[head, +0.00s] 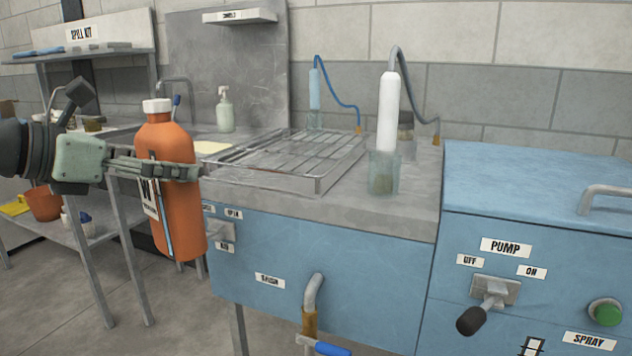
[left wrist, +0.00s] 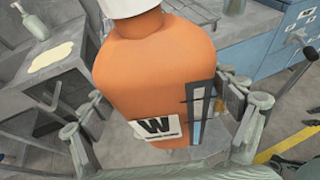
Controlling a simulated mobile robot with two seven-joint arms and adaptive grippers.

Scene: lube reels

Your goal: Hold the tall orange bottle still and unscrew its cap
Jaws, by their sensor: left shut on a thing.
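The tall orange bottle (head: 176,225) is held in the air in front of the blue bench, tilted slightly. Its white cap (head: 157,105) is on its top. My left gripper (head: 165,171) comes in from the left and is shut around the upper part of the bottle. In the left wrist view the bottle (left wrist: 153,75) fills the middle, with a finger on each side and a "W" label facing the camera. The cap (left wrist: 130,7) is cut off by the top edge there. My right gripper is in neither view.
A wire rack tray (head: 290,160) lies on the bench just right of the bottle. A glass with a white tube (head: 389,115) stands farther right. The blue pump cabinet (head: 540,190) has a protruding lever (head: 483,305). A shelf with an orange pot (head: 44,204) is at left.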

